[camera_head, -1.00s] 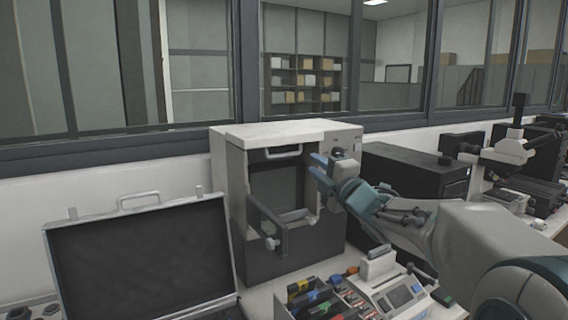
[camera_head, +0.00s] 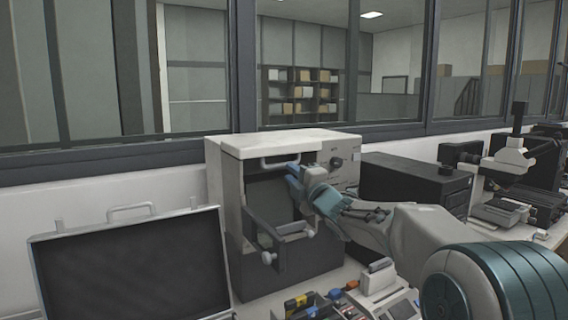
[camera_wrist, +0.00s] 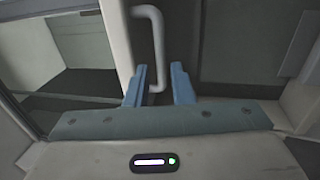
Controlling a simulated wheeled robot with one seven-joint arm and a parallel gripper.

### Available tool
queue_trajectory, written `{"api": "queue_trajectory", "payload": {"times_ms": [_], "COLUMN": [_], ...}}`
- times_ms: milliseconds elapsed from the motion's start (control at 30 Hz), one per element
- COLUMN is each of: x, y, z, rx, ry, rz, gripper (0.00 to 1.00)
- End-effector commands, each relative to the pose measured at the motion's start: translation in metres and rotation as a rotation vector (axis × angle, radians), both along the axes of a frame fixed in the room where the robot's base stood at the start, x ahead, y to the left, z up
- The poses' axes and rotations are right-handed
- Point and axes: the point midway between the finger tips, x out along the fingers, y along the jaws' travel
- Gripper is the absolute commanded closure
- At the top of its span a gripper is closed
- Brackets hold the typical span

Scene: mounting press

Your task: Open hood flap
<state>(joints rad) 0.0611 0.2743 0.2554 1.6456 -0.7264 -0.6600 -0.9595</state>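The mounting press stands on the bench, a box with a cream hood flap (camera_head: 285,144) on top and a grey body. A pale bar handle (camera_head: 280,162) sits below the flap's front edge. My gripper (camera_head: 294,176) is in front of the press opening, just right of the handle. In the wrist view the handle (camera_wrist: 157,45) reaches between the two blue fingertips of my gripper (camera_wrist: 158,84). The fingers are apart, with a gap on both sides of the handle. The flap looks down. My gripper hides part of the opening.
An open case (camera_head: 130,265) with a dark lid stands left of the press. A black box (camera_head: 415,183) and a microscope (camera_head: 512,155) are on the right. Small coloured items and a device (camera_head: 380,285) lie in front of the press.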

Motion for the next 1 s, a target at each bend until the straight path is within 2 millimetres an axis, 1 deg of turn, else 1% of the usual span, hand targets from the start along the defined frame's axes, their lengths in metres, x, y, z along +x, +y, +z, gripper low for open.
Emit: {"api": "queue_trajectory", "payload": {"times_ms": [33, 100, 300, 500, 733, 767, 800, 833, 1000], "x": [0.008, 0.017, 0.034, 0.041, 0.041, 0.041, 0.041, 0.041, 0.041], "y": [0.005, 0.011, 0.022, 0.026, 0.026, 0.026, 0.026, 0.026, 0.026], "z": [0.004, 0.006, 0.009, 0.01, 0.009, 0.009, 0.01, 0.01, 0.01], "rx": [0.002, 0.001, 0.001, 0.0, 0.001, 0.001, 0.001, 0.001, 0.0], "ry": [0.002, 0.002, 0.002, 0.0, 0.0, 0.0, 0.0, 0.0, 0.0], "rz": [0.002, 0.0, -0.001, -0.002, -0.003, -0.003, -0.003, -0.003, -0.002], "gripper": [0.78, 0.78, 0.78, 0.78, 0.78, 0.84, 0.95, 1.0, 1.0]}}
